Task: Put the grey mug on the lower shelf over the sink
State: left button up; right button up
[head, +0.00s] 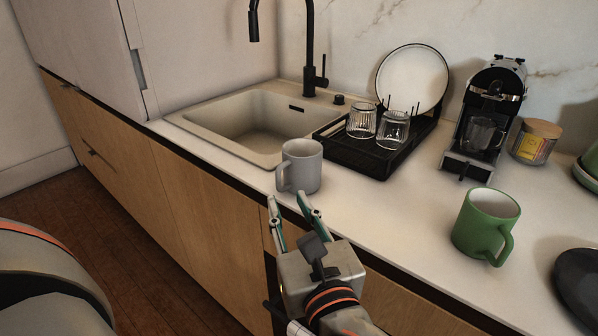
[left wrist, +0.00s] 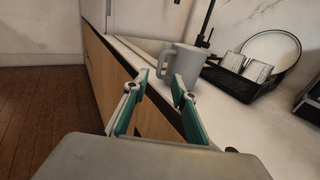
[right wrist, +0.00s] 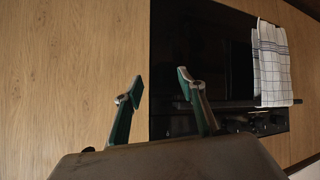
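The grey mug (head: 302,167) stands upright on the white counter, just in front of the sink's near right corner, its handle toward the left front. My left gripper (head: 289,202) is open and empty, a little short of the mug at the counter's front edge. In the left wrist view the mug (left wrist: 186,64) is just beyond the open fingertips (left wrist: 159,82), with its handle toward the left finger. My right gripper (right wrist: 158,86) is open and empty, facing wooden cabinet fronts and a dark oven. The shelf over the sink is not in view.
The sink (head: 221,140) has a black tap (head: 310,45). A black rack (head: 378,156) holds two glasses and a plate (head: 413,77). A green mug (head: 486,225), coffee machine (head: 490,110) and lidded jar (head: 534,141) stand to the right. A checked towel (right wrist: 271,65) hangs at the oven.

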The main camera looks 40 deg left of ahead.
aim_at(279, 187)
pick_arm(q)
jog(key=x, duration=0.6)
jog(key=shift+a+f, duration=0.1)
jog(key=shift+f, duration=0.15)
grip_shut()
